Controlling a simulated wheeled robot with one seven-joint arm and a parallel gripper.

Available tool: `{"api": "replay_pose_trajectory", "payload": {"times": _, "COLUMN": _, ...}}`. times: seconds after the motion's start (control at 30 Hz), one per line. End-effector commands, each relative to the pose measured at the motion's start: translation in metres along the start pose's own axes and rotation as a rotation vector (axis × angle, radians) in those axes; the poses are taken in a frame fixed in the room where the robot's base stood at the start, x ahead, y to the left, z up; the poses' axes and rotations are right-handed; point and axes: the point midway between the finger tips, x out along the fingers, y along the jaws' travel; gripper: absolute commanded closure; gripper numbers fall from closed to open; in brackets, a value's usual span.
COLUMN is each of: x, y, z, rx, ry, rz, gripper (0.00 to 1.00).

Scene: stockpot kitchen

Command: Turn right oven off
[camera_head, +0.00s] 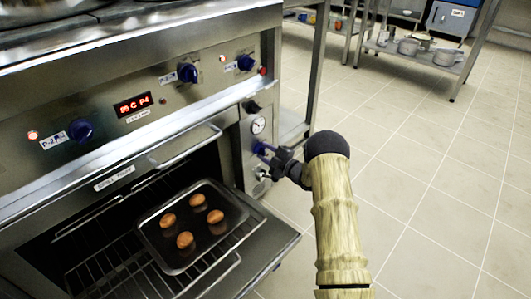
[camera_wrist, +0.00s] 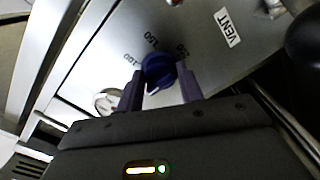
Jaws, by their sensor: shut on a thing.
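A steel oven (camera_head: 215,130) stands at the left in the head view, with a narrow panel at its right end. A blue knob (camera_head: 261,147) sits on that panel below a round gauge (camera_head: 258,125). My gripper (camera_head: 271,153) reaches it from the right. In the wrist view the same blue knob (camera_wrist: 158,68) is between the two fingers of my gripper (camera_wrist: 161,88), which are shut on it. Dial numbers are printed around the knob, and a VENT label (camera_wrist: 227,27) is to its right. The knob's exact setting is hard to read.
The oven door (camera_head: 255,265) is open below the panel. A dark tray (camera_head: 150,228) with several round brown pieces sits on the rack. Other blue knobs (camera_head: 187,72) and a lit red display (camera_head: 133,105) are on the front. The tiled floor (camera_head: 430,190) at right is clear.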

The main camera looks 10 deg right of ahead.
Motion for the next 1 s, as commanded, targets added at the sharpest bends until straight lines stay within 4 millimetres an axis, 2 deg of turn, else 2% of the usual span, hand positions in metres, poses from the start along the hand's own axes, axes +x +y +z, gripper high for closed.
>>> {"api": "replay_pose_trajectory", "payload": {"times": 0.27, "x": 0.0, "y": -0.003, "z": 0.0, "rx": 0.0, "ry": 0.001, "rz": -0.006, "gripper": 0.86}}
{"api": "replay_pose_trajectory", "payload": {"times": 0.3, "x": 0.0, "y": -0.003, "z": 0.0, "rx": 0.0, "ry": 0.001, "rz": -0.005, "gripper": 0.55}}
{"api": "replay_pose_trajectory", "payload": {"times": 0.37, "x": 0.0, "y": -0.003, "z": 0.0, "rx": 0.001, "ry": 0.001, "rz": -0.005, "gripper": 0.44}}
{"api": "replay_pose_trajectory", "payload": {"times": 0.4, "x": 0.0, "y": -0.002, "z": 0.0, "rx": 0.001, "ry": 0.001, "rz": -0.004, "gripper": 0.42}}
{"api": "replay_pose_trajectory", "payload": {"times": 0.77, "x": -0.004, "y": 0.001, "z": -0.001, "rx": 0.001, "ry": 0.001, "rz": -0.001, "gripper": 0.42}}
{"api": "replay_pose_trajectory", "payload": {"times": 0.87, "x": -0.014, "y": 0.002, "z": -0.001, "rx": 0.003, "ry": -0.001, "rz": -0.002, "gripper": 0.42}}
{"api": "replay_pose_trajectory", "payload": {"times": 1.0, "x": -0.037, "y": 0.004, "z": -0.002, "rx": 0.004, "ry": -0.002, "rz": -0.002, "gripper": 0.42}}
